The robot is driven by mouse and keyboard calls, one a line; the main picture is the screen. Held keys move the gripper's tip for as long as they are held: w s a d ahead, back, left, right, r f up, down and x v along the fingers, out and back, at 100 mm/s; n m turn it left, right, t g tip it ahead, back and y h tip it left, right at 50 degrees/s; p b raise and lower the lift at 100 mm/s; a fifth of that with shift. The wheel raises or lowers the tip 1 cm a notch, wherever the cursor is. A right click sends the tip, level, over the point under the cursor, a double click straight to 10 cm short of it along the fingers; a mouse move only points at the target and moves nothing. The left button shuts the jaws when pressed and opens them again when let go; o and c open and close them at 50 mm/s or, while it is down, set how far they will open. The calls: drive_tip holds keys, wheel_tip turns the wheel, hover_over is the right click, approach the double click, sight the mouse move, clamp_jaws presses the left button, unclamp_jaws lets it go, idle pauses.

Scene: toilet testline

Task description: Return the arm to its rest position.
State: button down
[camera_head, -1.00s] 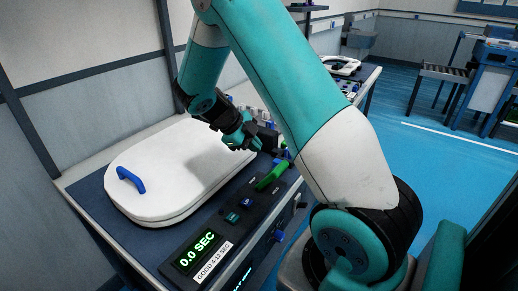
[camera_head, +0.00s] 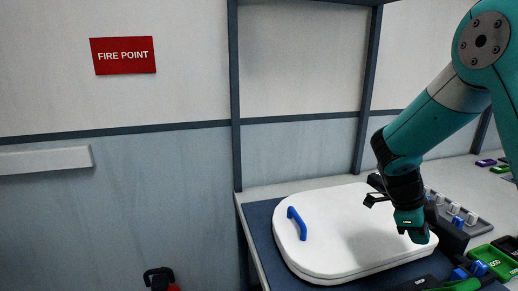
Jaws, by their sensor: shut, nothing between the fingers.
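My teal and black arm comes in from the upper right and bends down over the white lid (camera_head: 335,225). The wrist hides part of the lid's right edge. The lid lies flat and carries a blue handle (camera_head: 297,223) at its left end.
The lid sits on a dark blue bench top (camera_head: 262,213). A wall with a red FIRE POINT sign (camera_head: 123,56) stands behind. A dark and red object (camera_head: 160,278) is at lower left.

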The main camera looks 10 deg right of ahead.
drive_tip(key=s+a+r+n+t+y, duration=0.2)
drive_tip(key=s+a+r+n+y, duration=0.15)
drive_tip(key=a+n, duration=0.55)
drive_tip(key=s+a+r+n+t+y, duration=0.1)
drive_tip(key=s+a+r+n+y, duration=0.2)
drive_tip(key=a+n, duration=0.6)
drive_tip(key=s+a+r+n+y, duration=0.1)
drive_tip(key=s+a+r+n, duration=0.2)
drive_tip(key=s+a+n, duration=0.2)
drive_tip(key=s+a+r+n+y, duration=0.1)
drive_tip(key=s+a+r+n, duration=0.2)
drive_tip(key=n, duration=0.8)
drive_tip(key=s+a, duration=0.2)
drive_tip(key=s, duration=0.2)
drive_tip(key=shift+s+n+g, duration=0.3)
drive_tip(key=shift+s+n, duration=0.05)
drive_tip(key=shift+n, duration=0.05)
drive_tip(key=shift+y, duration=0.25)
